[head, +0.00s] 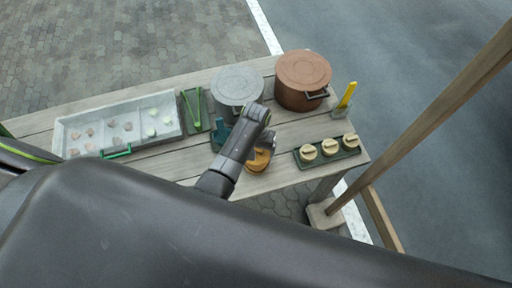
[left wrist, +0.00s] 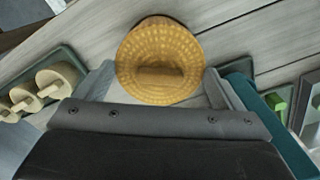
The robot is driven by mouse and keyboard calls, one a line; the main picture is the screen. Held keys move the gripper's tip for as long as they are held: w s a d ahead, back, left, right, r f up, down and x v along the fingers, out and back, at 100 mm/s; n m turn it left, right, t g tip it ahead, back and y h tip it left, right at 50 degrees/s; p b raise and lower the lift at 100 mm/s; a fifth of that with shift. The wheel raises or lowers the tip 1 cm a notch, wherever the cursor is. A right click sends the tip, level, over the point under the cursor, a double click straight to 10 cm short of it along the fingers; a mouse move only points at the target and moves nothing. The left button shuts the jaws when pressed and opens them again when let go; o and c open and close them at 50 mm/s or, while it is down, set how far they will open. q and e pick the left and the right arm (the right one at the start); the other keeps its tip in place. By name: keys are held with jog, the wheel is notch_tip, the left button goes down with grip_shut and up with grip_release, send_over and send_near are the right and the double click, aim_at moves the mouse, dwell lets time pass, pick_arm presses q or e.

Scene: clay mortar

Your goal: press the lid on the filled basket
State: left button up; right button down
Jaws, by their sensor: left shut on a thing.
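The round orange-brown woven lid (left wrist: 160,45) with a bar handle shows from above in the left wrist view. It also shows in the head view (head: 262,158), near the table's front edge, partly behind my left gripper. My left gripper (left wrist: 163,72) has a finger at each side of the lid's rim and is shut on it. The basket's body and its filling are hidden from above, so I cannot tell how the lid sits on it. My right gripper is not in view.
A dark tray (head: 300,163) with three pale round handled pieces lies to the right. A teal holder (head: 216,134) stands close on the left. Behind are a grey pot (head: 237,88) and a brown pot (head: 303,78). A compartmented tray (head: 71,127) lies far left.

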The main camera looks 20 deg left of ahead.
pick_arm(q)
jog(key=shift+f, duration=0.45)
dwell(1.0)
jog(key=o, duration=0.7)
jog(key=shift+r, duration=3)
grip_shut()
